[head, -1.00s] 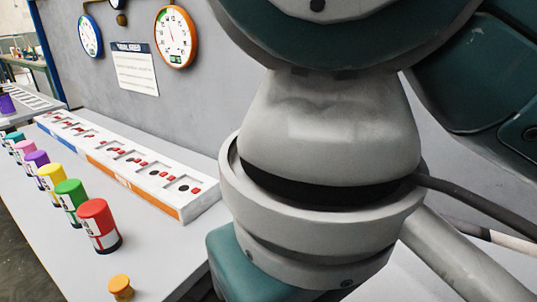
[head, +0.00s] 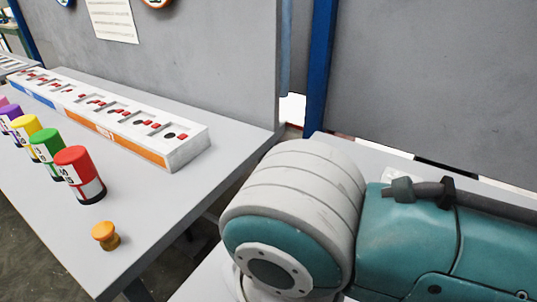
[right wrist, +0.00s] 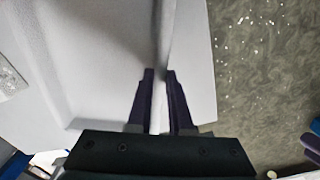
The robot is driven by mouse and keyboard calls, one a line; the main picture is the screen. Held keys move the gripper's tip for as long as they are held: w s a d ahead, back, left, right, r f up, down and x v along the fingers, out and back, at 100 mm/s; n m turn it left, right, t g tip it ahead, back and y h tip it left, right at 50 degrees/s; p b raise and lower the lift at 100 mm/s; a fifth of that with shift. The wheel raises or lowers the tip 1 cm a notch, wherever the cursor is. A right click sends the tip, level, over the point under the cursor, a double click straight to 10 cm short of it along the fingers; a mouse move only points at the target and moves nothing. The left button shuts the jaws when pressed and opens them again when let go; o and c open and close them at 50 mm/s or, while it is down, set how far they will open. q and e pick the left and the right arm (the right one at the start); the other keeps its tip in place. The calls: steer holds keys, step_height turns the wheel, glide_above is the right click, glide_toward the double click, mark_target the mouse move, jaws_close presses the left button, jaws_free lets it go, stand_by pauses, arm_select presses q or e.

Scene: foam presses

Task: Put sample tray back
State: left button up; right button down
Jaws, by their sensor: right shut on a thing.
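A large pale tray-like thing (right wrist: 100,60) with a raised rim fills the left and middle of the right wrist view. My right gripper (right wrist: 160,73) has its two dark fingers on either side of that rim, shut on it. The contents of the tray do not show, and I cannot see it in the head view. My right gripper is out of the head view, where only a grey and teal arm link shows. My left gripper is in neither current view.
In the head view, a grey table (head: 190,200) bears a white slotted rack (head: 172,150), a red canister (head: 80,172), a green canister (head: 47,150) and other coloured ones. An orange knob (head: 105,235) stands near the front edge. A grey wall panel (head: 200,55) rises behind.

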steer(key=shift+f, duration=0.9)
steer(key=shift+f, duration=0.2)
steer(key=c, duration=0.8)
jaws_free()
